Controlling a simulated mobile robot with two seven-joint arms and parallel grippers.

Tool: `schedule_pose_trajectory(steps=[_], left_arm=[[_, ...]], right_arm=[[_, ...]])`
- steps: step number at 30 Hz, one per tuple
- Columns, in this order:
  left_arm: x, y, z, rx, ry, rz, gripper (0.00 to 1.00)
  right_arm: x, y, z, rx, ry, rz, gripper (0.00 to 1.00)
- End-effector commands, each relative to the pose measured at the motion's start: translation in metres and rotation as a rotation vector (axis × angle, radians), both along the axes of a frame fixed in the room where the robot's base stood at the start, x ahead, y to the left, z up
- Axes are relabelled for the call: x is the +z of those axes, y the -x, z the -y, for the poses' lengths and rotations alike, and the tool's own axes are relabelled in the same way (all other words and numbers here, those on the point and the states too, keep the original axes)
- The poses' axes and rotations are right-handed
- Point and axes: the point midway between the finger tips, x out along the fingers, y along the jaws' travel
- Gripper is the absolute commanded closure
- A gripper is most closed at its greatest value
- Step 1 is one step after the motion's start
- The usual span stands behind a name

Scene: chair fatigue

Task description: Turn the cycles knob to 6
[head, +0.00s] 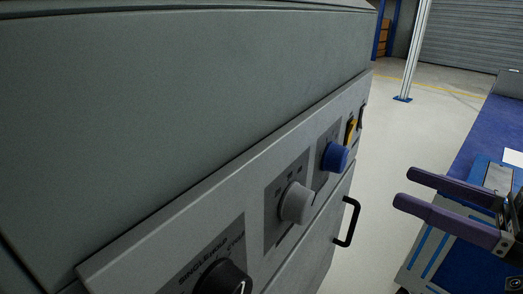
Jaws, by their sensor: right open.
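A grey control panel (180,232) on the front of a large grey machine runs from the lower left towards the upper right. It carries a black knob (225,279) with a white mark, cut off by the bottom edge, a light grey knob (297,203) and a blue knob (336,157). The labels are too small or slanted to read surely, so I cannot tell which is the cycles knob. My right gripper (404,187) is open and empty, its purple fingers pointing left, to the right of the panel and apart from the knobs. My left gripper is out of view.
A yellow and black switch (351,130) sits at the panel's far end. A black handle (346,222) sticks out below the panel. A blue-topped bench (487,128) stands at right. Pale open floor (408,130) lies between machine and bench.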

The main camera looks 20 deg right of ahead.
Motion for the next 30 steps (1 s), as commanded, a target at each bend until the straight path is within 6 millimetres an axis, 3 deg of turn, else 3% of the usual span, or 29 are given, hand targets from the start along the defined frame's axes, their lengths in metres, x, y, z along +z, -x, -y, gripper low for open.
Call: schedule_pose_trajectory(steps=[15,27,30], left_arm=[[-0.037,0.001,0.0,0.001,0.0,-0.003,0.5],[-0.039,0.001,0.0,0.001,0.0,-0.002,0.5],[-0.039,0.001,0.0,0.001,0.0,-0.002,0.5]], right_arm=[[-0.001,-0.074,-0.043,0.002,0.0,0.004,0.21],[0.002,-0.083,-0.048,0.0,0.0,-0.001,0.21],[0.002,-0.083,-0.048,0.0,0.0,-0.001,0.3]])
